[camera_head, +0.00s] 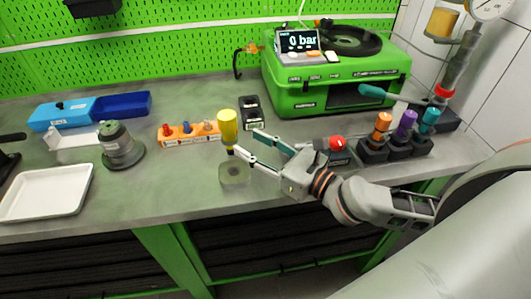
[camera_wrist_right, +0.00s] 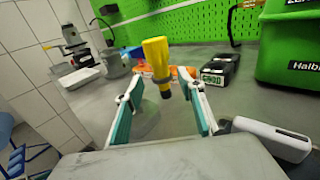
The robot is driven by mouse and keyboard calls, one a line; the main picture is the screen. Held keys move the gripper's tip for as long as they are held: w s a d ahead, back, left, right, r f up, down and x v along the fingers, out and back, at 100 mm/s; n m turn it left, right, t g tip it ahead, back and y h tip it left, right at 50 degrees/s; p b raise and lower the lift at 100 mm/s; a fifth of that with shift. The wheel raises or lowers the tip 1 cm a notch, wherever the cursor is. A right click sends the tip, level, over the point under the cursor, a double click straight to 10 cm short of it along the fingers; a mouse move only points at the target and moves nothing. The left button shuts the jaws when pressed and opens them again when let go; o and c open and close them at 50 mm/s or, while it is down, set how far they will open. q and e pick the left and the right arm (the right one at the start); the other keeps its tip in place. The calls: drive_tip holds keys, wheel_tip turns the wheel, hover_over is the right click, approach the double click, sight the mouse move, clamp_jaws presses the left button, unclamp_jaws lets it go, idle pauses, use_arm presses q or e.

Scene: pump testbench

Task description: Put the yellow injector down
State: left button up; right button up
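The yellow injector (camera_head: 228,128) has a yellow body and a dark narrow tip pointing down. It is near the fingertips of my right gripper (camera_head: 246,148), above and behind a translucent round holder (camera_head: 235,175) on the bench. In the right wrist view the injector (camera_wrist_right: 157,62) leans slightly, between and beyond the fingertips of my right gripper (camera_wrist_right: 166,88). Gaps show between its dark tip and both teal-padded fingers, so the gripper is open. I cannot tell what supports the injector. My left gripper is not in view.
An orange rack (camera_head: 190,133) with small coloured parts stands to the left. A black device (camera_head: 250,112) and a green pump testbench (camera_head: 335,85) are behind. Capped tools in black stands (camera_head: 398,145) are at the right. A white tray (camera_head: 48,192) lies far left.

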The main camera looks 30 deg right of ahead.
drive_tip(key=shift+b+v, duration=0.35)
drive_tip(key=shift+v, duration=1.55)
